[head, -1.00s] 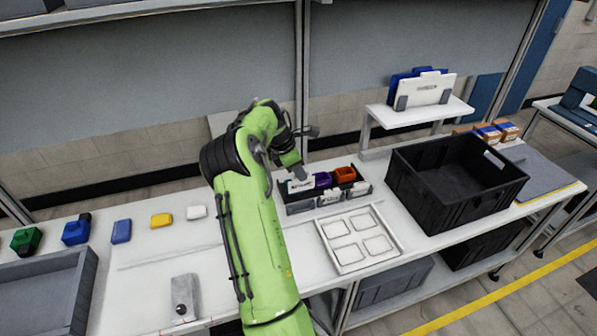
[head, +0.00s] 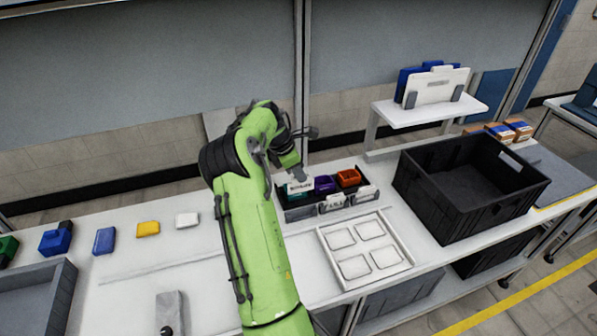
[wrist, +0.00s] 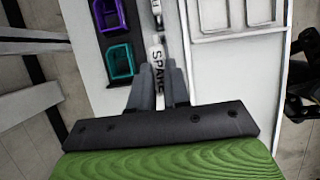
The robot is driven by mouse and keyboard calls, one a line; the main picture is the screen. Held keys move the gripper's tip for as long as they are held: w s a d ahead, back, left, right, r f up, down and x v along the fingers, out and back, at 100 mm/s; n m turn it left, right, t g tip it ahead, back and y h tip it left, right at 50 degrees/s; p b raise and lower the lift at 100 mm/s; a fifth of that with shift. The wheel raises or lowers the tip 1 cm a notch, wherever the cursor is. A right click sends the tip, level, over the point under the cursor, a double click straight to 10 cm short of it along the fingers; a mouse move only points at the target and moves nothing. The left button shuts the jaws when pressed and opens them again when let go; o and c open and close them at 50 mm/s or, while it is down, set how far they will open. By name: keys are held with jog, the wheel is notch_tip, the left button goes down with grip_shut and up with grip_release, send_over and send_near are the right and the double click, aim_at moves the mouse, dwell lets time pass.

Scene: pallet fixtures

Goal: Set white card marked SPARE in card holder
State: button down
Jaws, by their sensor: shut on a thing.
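The white card marked SPARE (wrist: 157,52) is pinched between the two fingers of my gripper (wrist: 158,82) in the wrist view. In the head view the card (head: 300,187) hangs below my gripper (head: 296,175), at the left front of a dark tray (head: 314,211). The tray carries teal (head: 292,194), purple (head: 324,184) and orange (head: 348,177) bins. White labels in holders (head: 335,202) line its front edge. The card is in line with this row in the wrist view. I cannot tell whether its lower edge is seated in a holder.
A white tray with several pale plates (head: 322,243) lies just in front of the dark tray. A large black crate (head: 420,205) stands to the right. A raised shelf (head: 430,111) stands behind it. Coloured blocks, including a yellow one (head: 148,229), lie on the left.

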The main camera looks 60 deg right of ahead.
aim_at(299, 184)
notch_tip(299, 184, down, 4)
jog(key=b, duration=0.3)
jog(key=shift+a+f+b, duration=0.15)
jog(key=shift+f+b, duration=0.05)
jog(key=shift+b, duration=0.1)
notch_tip(299, 184, down, 4)
jog(key=b, duration=0.4)
jog(key=shift+f, duration=0.25)
jog(key=shift+f+b, duration=0.5)
jog(key=shift+f, duration=0.4)
jog(key=shift+f, duration=0.75)
dwell(0.6)
jog(key=c, duration=1)
grip_release()
jog(key=p+v, duration=0.3)
jog(key=v, duration=1.2)
jog(key=shift+r+p, duration=0.35)
jog(key=shift+r, duration=0.1)
